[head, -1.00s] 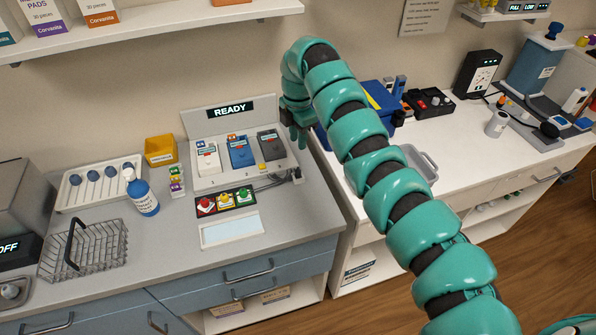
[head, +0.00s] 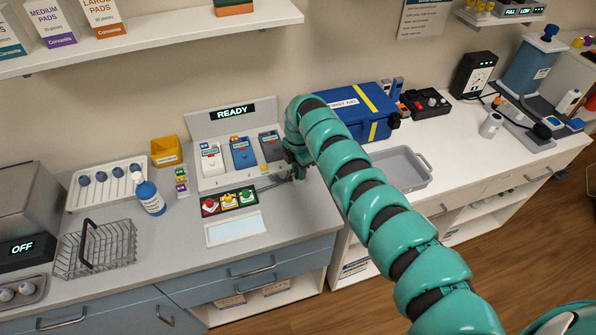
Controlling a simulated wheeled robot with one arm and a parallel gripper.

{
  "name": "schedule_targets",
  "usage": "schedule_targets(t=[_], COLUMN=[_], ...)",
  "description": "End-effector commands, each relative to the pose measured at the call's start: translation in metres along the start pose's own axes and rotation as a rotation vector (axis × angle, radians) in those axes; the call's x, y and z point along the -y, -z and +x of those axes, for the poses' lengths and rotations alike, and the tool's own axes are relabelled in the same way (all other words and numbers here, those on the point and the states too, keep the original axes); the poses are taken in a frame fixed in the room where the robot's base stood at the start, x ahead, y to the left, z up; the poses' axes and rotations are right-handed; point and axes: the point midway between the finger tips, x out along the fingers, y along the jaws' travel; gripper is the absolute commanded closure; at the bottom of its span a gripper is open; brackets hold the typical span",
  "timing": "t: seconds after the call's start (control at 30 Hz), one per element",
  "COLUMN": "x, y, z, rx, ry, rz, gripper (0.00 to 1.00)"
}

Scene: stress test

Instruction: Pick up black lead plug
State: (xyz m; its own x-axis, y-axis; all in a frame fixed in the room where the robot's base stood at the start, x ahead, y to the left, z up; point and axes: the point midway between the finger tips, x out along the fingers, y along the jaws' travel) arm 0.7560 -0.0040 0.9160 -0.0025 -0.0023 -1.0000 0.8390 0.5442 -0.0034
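My teal arm reaches over the counter. My gripper (head: 297,171) is low at the right end of the white READY station (head: 214,183). Its fingers are small, dark and partly hidden by my arm, so I cannot tell if they are open or shut. Dark lead cables (head: 270,184) run along the station's front right toward the gripper. The black lead plug is not clear; the spot where the cables end is covered by my fingers. I cannot tell whether they touch it.
The station holds white (head: 211,158), blue (head: 243,153) and dark grey (head: 271,147) units. A panel of red, yellow and green buttons (head: 229,201) lies in front. A blue first aid case (head: 345,112) and a grey tray (head: 418,168) stand on the white counter to the right.

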Motion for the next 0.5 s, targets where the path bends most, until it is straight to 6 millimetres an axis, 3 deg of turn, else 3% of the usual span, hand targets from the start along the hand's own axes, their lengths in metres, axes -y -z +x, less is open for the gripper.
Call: schedule_targets(t=[0.3, 0.33, 0.47, 0.5], x=[-0.0010, -0.0009, -0.0008, -0.0008], y=[-0.0001, -0.0001, -0.0001, -0.0001], z=[0.0054, 0.0054, 0.0054, 0.0054], rx=[0.000, 0.000, 0.000, 0.000], ry=[-0.005, -0.004, -0.004, -0.004], rz=[0.000, 0.000, 0.000, 0.000], gripper=[0.73, 0.75, 1.00, 1.00])
